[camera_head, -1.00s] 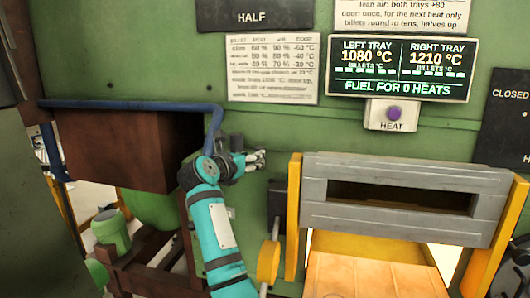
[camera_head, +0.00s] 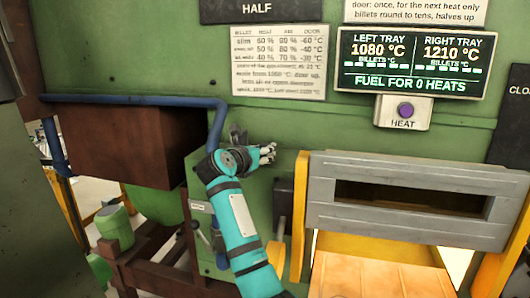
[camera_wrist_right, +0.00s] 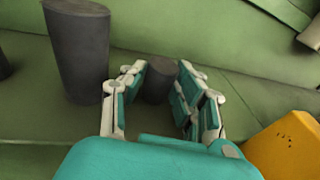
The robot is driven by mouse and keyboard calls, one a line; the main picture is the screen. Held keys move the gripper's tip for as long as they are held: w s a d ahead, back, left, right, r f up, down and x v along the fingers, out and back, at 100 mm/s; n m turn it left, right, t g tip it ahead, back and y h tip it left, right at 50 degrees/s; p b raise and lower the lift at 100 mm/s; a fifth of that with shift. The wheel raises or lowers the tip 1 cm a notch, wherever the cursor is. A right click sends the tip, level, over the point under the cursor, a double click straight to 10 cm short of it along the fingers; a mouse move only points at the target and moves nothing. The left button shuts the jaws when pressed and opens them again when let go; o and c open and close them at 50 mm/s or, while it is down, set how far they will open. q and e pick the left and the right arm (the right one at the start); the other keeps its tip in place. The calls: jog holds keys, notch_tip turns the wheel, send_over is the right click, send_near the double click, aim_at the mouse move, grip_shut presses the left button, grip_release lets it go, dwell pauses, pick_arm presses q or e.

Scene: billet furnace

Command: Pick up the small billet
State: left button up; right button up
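The small billet (camera_wrist_right: 160,82) is a short dark grey cylinder standing upright on a green ledge in the right wrist view. My right gripper (camera_wrist_right: 164,84) is open, with one teal finger on each side of it. A taller dark billet (camera_wrist_right: 80,50) stands just to the left. In the head view my right gripper (camera_head: 265,154) is by the green wall, left of the furnace door, and the small billet cannot be made out there. My left gripper is not in view.
A grey furnace door (camera_head: 400,200) in a yellow frame is to the right of my arm. A HEAT button box (camera_head: 403,112) hangs below the display (camera_head: 411,64). A brown box (camera_head: 130,145) with a blue rail is on the left. A yellow part (camera_wrist_right: 285,145) is close to the gripper's right.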

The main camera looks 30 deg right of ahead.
jog(key=shift+f, duration=0.1)
grip_shut()
